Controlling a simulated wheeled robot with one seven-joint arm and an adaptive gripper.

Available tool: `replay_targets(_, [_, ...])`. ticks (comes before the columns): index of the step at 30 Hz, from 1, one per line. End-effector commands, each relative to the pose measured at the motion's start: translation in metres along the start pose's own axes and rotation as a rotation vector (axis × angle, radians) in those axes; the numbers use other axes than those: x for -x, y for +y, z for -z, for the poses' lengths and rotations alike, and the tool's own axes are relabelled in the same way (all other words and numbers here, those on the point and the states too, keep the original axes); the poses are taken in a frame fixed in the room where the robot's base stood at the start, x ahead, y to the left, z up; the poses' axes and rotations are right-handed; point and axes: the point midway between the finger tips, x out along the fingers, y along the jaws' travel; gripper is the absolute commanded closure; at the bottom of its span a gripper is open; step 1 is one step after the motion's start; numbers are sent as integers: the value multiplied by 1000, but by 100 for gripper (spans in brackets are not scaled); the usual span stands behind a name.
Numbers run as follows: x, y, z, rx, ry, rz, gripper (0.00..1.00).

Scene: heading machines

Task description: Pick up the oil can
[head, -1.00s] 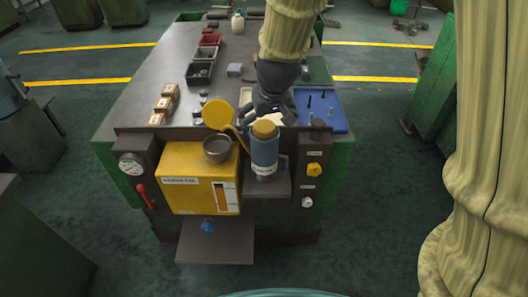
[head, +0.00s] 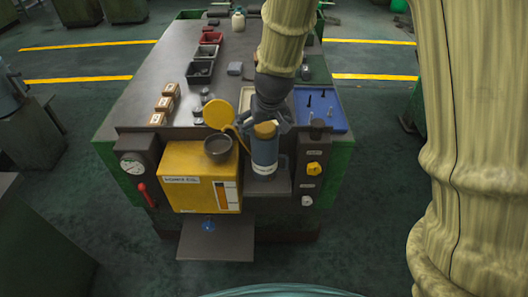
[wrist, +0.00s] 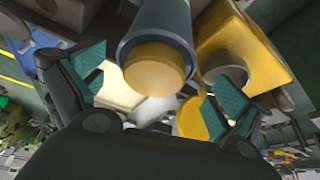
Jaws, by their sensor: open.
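The oil can (head: 264,152) is a blue-grey cylinder with a yellow-orange cap and a pale band. It stands upright on a small ledge at the front of the machine bench, right of the yellow oil box. My gripper (head: 267,118) is over the bench directly behind the can's upper part, with its fingers spread. In the wrist view the can (wrist: 157,40) shows with its cap between the two green-padded fingers of my open gripper (wrist: 155,95). I cannot tell whether either finger touches it.
The yellow oil box (head: 190,170) with a grey filler cup (head: 218,148) and raised yellow lid (head: 217,116) is close on the left. A dark switch panel (head: 311,172) is on the right. A blue tray (head: 330,112) lies behind. Floor in front is open.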

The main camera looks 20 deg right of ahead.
Motion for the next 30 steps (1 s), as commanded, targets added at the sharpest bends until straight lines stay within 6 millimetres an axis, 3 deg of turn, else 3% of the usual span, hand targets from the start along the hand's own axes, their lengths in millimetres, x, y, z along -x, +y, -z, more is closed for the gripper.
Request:
replay_targets(18, [-45, 6, 3, 0, -2, 0, 0])
replay_targets(30, [-50, 6, 3, 0, 0, 0, 2])
